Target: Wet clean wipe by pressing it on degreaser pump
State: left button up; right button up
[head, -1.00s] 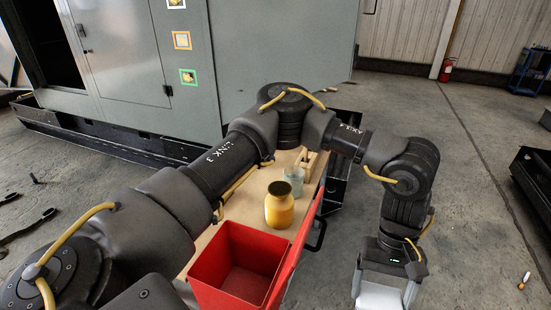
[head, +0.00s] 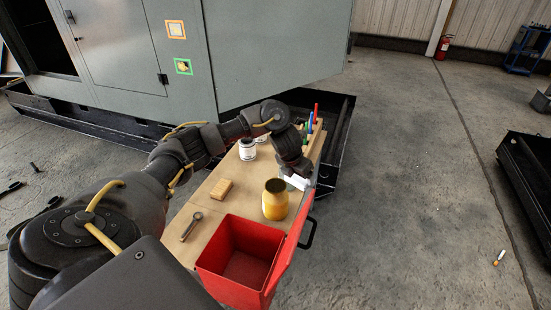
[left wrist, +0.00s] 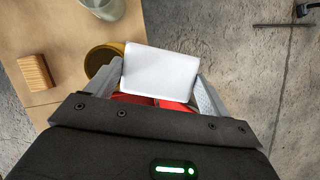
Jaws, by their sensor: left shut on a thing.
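My left gripper (left wrist: 158,85) is shut on a flat white wipe (left wrist: 162,70), which spans between the two fingers in the left wrist view. In the head view the wipe (head: 297,182) shows as a small white patch below my left arm's end, close behind the yellow jar (head: 275,204). The jar (left wrist: 100,58) is partly covered by the wipe in the left wrist view. A white labelled can with a dark top (head: 247,150) stands farther back on the bench. I cannot tell whether it is the degreaser pump. My right gripper is not in view.
A red open bin (head: 212,262) stands at the bench's near end. A wooden block (head: 221,190) and a metal tool (head: 191,226) lie on the bench top. A glass (left wrist: 103,6) shows in the wrist view. Coloured upright tools (head: 316,113) stand at the far end.

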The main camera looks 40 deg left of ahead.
pick_arm(q)
jog(key=a+n, duration=0.1)
jog(key=a, duration=0.2)
jog(key=s+a+n+y, duration=0.1)
jog(key=a, duration=0.1)
jog(key=a+n, duration=0.2)
jog(key=a, duration=0.1)
jog(key=shift+s+a+f+y, duration=0.25)
jog(key=shift+s+a+y, duration=0.05)
notch_tip(320, 180, down, 5)
jog(key=b, duration=0.4)
jog(key=shift+r, duration=0.15)
jog(key=shift+b, duration=0.4)
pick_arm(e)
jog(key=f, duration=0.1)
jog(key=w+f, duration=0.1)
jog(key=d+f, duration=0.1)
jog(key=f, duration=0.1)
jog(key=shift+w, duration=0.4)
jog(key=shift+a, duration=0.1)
pick_arm(q)
jog(key=shift+f, duration=0.5)
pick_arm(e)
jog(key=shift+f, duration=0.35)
